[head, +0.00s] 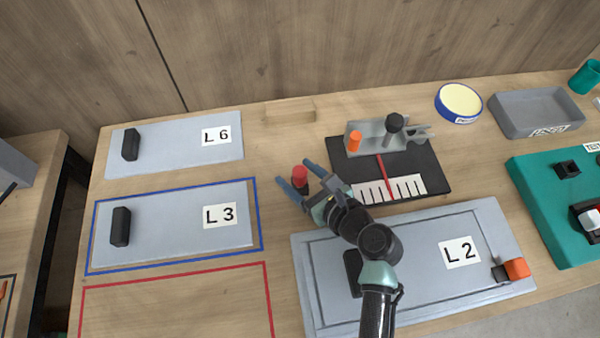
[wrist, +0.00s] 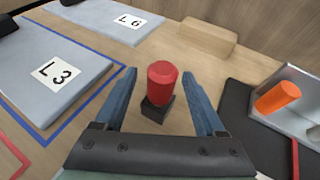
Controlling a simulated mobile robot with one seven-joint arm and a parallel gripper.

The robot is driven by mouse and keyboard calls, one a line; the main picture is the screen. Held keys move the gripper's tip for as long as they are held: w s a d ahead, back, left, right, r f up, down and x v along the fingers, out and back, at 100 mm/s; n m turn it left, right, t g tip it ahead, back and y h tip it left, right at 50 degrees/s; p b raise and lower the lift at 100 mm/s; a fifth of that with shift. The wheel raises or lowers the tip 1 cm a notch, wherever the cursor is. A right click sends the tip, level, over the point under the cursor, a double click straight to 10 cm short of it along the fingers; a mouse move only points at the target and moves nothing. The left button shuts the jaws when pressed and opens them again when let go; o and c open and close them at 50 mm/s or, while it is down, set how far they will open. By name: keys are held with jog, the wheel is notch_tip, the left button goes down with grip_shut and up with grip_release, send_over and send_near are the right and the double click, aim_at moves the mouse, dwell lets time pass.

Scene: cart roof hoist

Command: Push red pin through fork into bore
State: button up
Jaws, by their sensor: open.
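The red pin (head: 300,174) stands upright in a small black holder (head: 302,187) on the wooden table. It also shows in the wrist view (wrist: 162,78), with the black holder (wrist: 157,109) below it. My gripper (head: 294,173) is open, its two blue fingers on either side of the pin with a gap on each side. In the wrist view my gripper (wrist: 156,75) has the pin between its fingertips. The grey bracket (head: 365,133) on a black plate has a forked right end. I cannot make out a bore; whether this is the task's fork is unclear.
An orange peg (head: 354,141) and a dark knob (head: 394,123) are on the bracket. Plates L3 (head: 180,232) and L6 (head: 180,147) lie left, plate L2 (head: 420,270) near my arm. A wooden block (head: 290,111) lies behind the pin. A grey tray (head: 510,120) stands right.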

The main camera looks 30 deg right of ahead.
jog(key=shift+x, duration=1.55)
jog(key=shift+d, duration=0.1)
grip_shut()
